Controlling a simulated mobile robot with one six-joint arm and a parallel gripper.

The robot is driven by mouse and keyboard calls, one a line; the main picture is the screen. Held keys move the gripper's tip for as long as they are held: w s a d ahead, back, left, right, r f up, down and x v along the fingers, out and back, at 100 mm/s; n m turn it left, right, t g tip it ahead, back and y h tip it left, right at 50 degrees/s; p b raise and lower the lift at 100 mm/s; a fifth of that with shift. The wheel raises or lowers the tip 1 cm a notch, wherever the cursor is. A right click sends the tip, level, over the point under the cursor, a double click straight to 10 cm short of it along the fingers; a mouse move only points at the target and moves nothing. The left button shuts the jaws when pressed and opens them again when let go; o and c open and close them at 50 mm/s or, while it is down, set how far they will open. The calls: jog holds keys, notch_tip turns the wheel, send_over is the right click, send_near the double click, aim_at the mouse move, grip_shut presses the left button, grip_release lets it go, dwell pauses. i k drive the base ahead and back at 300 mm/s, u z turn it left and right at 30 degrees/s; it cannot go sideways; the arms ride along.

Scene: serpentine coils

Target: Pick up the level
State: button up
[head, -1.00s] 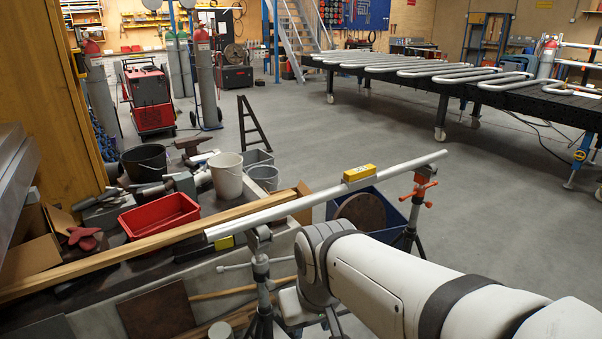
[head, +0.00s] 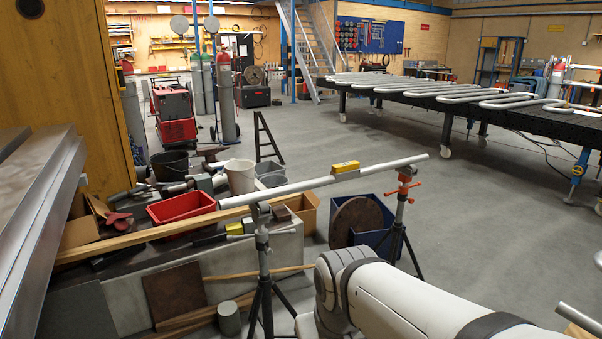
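The level is a small yellow block (head: 345,168) that sits on top of a long pale pipe (head: 385,166), right of the pipe's middle. The pipe rests across two tripod stands, a near one (head: 262,245) and one with orange clamps (head: 405,187). My white arm reaches in from the lower right, and its bent joint is below the pipe. My gripper is not visible, so its opening and anything it holds are hidden.
A cluttered bench with a red bin (head: 180,207) and timber lies left of the pipe. A long dark table (head: 470,108) carries serpentine coils. The grey floor (head: 490,220) on the right is open.

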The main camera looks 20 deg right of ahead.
aim_at(350, 168)
jog(key=z, duration=1.65)
jog(key=i, duration=2.8)
jog(key=u, duration=2.65)
jog(key=i, duration=0.5)
jog(key=z, duration=0.15)
